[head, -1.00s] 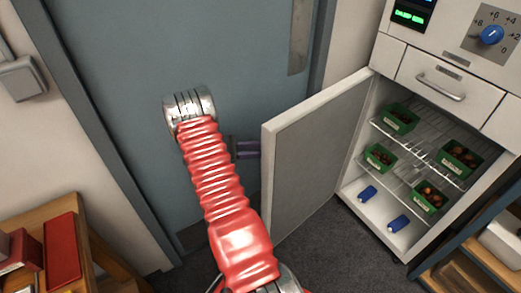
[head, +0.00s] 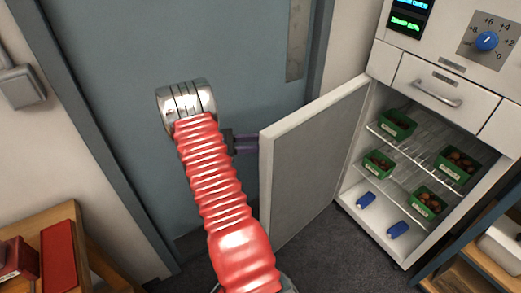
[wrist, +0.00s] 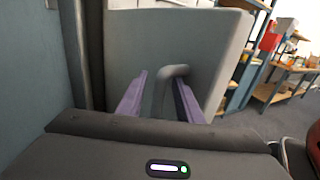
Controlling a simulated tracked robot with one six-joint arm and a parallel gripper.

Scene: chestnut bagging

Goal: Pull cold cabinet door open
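The cold cabinet door (head: 310,160) is a pale grey panel swung wide open on the left of the white cabinet (head: 480,116). My gripper (head: 245,143) is at the door's outer face, beside its free edge; the contact is hidden in the head view. In the wrist view the door's outer face (wrist: 212,50) fills the middle. A grey bent bar handle (wrist: 163,92) stands between the two purple fingers of my gripper (wrist: 160,88). The fingers are apart, with a visible gap beside the handle.
Green trays (head: 398,125) of chestnuts stand on wire shelves, with blue objects (head: 366,200) on the cabinet floor. A blue-grey room door (head: 120,60) is behind my arm. A wooden shelf (head: 85,245) stands at lower left, another unit (head: 480,245) at lower right.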

